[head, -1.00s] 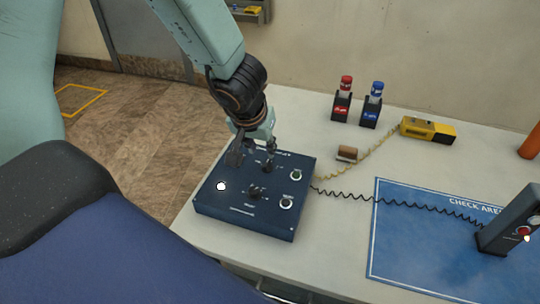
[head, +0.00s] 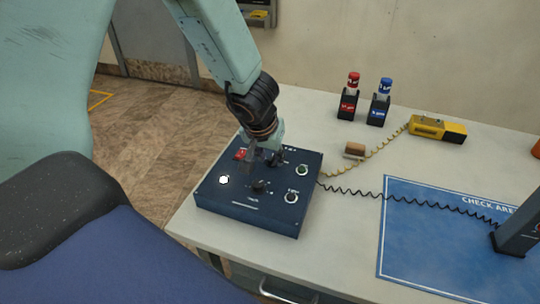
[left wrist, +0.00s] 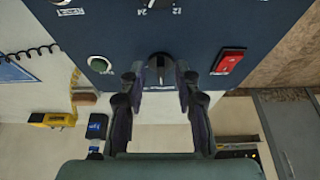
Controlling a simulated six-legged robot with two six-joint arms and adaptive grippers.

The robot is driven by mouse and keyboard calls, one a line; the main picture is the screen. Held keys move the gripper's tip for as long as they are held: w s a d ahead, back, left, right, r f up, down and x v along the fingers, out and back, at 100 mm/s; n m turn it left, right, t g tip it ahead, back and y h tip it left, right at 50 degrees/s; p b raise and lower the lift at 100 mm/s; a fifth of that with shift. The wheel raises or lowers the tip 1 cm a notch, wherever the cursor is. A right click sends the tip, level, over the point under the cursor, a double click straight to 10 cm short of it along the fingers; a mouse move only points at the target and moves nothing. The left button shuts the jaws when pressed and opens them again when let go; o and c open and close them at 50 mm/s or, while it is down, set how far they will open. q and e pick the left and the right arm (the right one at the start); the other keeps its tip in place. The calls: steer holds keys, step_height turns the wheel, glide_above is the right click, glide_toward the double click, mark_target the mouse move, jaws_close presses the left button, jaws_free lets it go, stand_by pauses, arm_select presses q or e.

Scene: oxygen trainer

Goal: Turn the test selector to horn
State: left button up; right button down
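A dark blue control box (head: 215,195) sits on the table with two black knobs. The far knob (left wrist: 159,68) is between the fingertips of my left gripper (left wrist: 160,80) in the left wrist view. The fingers stand apart on either side of it, with what look like narrow gaps. In the head view my left gripper (head: 264,158) comes down over the far part of the box and hides most of that knob. The near knob (head: 260,187) is clear of the gripper. The small lettering is too blurred to tell which knob has a horn mark. My right gripper is not in view.
The box also has a red switch (head: 241,154), a green button (head: 302,170), a white lamp (head: 224,180) and a dark round control (head: 291,197). A blue mat (head: 430,235), red and blue bottles and a yellow device (head: 437,128) lie to the right.

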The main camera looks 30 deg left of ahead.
arm_select(q)
steer(key=shift+w+a+f, duration=0.2)
steer(key=shift+w+f, duration=0.05)
steer(key=shift+w, duration=0.05)
steer(key=shift+c, duration=1.4)
steer(key=shift+s+d+r, duration=0.1)
steer(key=shift+s, duration=0.05)
jaws_close()
steer(key=n+p, duration=0.2)
steer(key=shift+d+r+y+p, duration=0.15)
steer(key=shift+y+p, duration=0.15)
steer(key=shift+p, duration=0.05)
steer(key=n+p, duration=0.2)
steer(key=p, duration=0.3)
steer(key=n+g+y+p, duration=0.1)
steer(key=n+p, duration=0.2)
steer(key=p, duration=0.2)
steer(key=n+g+y+p, duration=0.1)
steer(key=n+p, duration=0.2)
steer(key=p, duration=0.2)
steer(key=shift+w+d+p, duration=0.25)
steer(key=shift+p, duration=0.15)
steer(key=shift+w+n+g+y+p, duration=0.1)
steer(key=shift+n+g+y+p, duration=0.3)
steer(key=shift+n+p, duration=0.65)
